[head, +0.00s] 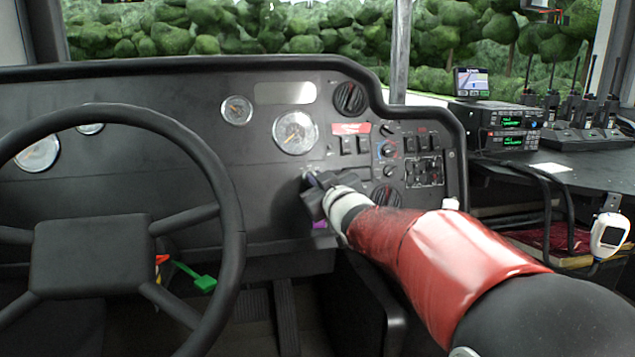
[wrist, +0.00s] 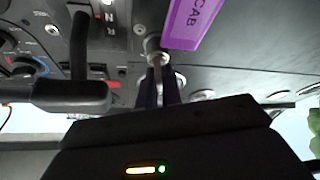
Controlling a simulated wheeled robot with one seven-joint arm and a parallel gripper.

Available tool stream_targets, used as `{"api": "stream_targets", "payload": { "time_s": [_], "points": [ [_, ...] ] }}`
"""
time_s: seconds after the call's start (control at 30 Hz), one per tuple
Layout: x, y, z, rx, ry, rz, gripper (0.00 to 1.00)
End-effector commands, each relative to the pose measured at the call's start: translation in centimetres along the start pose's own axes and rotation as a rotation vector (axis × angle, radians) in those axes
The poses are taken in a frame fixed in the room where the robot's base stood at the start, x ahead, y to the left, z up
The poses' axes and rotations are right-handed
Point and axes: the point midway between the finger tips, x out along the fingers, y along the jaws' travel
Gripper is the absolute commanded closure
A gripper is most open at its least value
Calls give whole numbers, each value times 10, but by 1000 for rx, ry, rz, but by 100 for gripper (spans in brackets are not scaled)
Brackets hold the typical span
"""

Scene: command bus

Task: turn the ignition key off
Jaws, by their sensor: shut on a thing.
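My gripper (wrist: 159,82) is shut on the ignition key (wrist: 157,58), which sits in its round lock on the dark dashboard panel. The fingers are close to the panel. A purple tag (wrist: 190,22) reading "CAB" hangs beside the key in the wrist view. In the head view my gripper (head: 309,178) is at the lower middle of the dashboard, under the round gauge. It hides the key and lock there. A bit of the purple tag (head: 320,226) shows below it. The key's exact angle is hard to tell.
The steering wheel (head: 232,225) stands to the left of my gripper. Rocker switches (head: 355,145) and knobs (head: 386,198) are close by on the right. A black lever (wrist: 72,92) juts out near the gripper in the wrist view. Radios (head: 505,128) stand on the right shelf.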

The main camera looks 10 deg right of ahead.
Motion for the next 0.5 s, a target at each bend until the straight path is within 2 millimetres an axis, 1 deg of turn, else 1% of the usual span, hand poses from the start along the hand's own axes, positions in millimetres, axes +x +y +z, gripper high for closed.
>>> {"api": "stream_targets", "payload": {
  "time_s": [0.2, 0.5],
  "points": [
    [0, 2, -1, -118, -6, -52, 100],
    [0, 2, 1, -197, -5, -87, 100]
  ]
}}
